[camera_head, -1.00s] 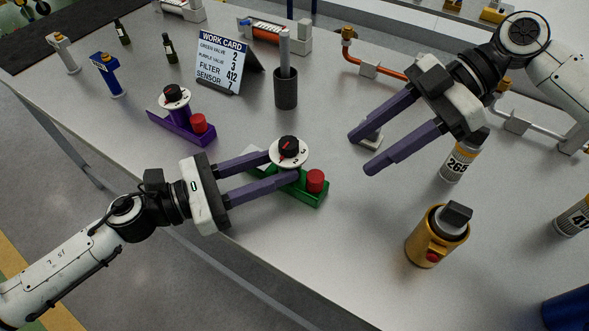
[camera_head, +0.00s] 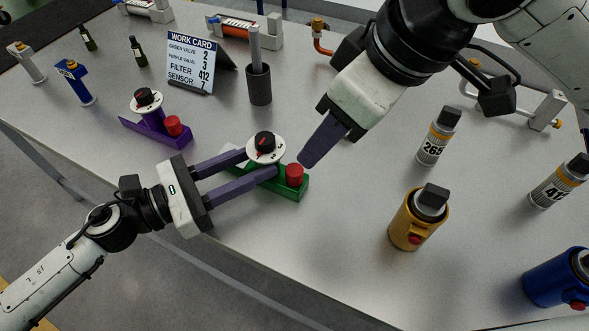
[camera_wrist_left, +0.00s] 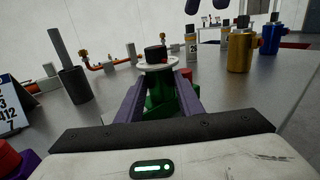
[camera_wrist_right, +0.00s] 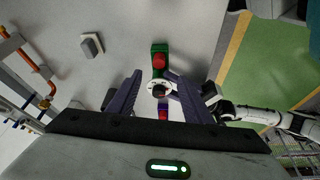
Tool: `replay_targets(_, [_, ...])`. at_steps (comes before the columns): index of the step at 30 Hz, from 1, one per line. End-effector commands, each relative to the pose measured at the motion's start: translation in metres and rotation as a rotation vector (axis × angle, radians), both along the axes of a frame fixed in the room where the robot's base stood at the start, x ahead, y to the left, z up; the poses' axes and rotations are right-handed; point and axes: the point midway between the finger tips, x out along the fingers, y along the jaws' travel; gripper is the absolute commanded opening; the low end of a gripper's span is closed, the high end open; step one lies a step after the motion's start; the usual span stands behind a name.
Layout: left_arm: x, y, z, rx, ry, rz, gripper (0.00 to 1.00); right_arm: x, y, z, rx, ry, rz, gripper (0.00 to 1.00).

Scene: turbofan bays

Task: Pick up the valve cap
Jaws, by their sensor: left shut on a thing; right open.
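A green valve (camera_head: 290,190) stands on the table with a white dial (camera_head: 254,156), a black knob (camera_head: 265,140) with a red mark, and a red cap (camera_head: 294,174) at its right end. My left gripper (camera_head: 260,165) is shut on the green valve's stem below the dial, as the left wrist view (camera_wrist_left: 157,95) also shows. My right gripper (camera_head: 312,157) is open and empty above and right of the green valve, pointing down at it. In the right wrist view the red cap (camera_wrist_right: 159,62) and dial lie between or just beyond the fingers. A purple valve (camera_head: 158,130) has its own red cap (camera_head: 173,126).
A work card (camera_head: 190,62), a dark cup (camera_head: 259,84) with a grey rod and two small bottles stand behind. A gold canister (camera_head: 418,218), a 265 canister (camera_head: 438,137) and a blue canister (camera_head: 556,279) stand at right. The front middle table is clear.

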Motion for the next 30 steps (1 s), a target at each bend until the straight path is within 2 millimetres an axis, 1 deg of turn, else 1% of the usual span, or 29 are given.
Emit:
replay_targets(2, [0.0,0.0,0.0,0.0,0.0,0.0,0.0,0.001,0.003,-0.008,0.001,0.0,-0.01,0.46])
replay_targets(9, [0.0,0.0,0.0,0.0,0.0,0.0,0.0,0.012,0.015,-0.046,0.002,0.002,-0.011,0.46])
replay_targets(12, [0.0,0.0,0.0,0.0,0.0,0.0,0.0,0.015,0.018,-0.056,0.002,-0.001,-0.01,0.46])
replay_targets(17, [0.0,0.0,0.0,0.0,0.0,0.0,0.0,0.019,0.021,-0.066,0.002,0.0,-0.011,0.46])
replay_targets(25, [0.0,0.0,0.0,-0.001,0.0,0.0,0.0,0.031,0.033,-0.1,0.001,0.001,-0.01,0.46])
replay_targets(27, [0.0,0.0,0.0,-0.001,0.0,0.0,0.0,0.033,0.035,-0.105,0.002,0.001,-0.01,0.46])
replay_targets(30, [0.0,0.0,0.0,-0.001,0.0,0.0,0.0,0.034,0.036,-0.107,0.003,-0.001,-0.009,0.46])
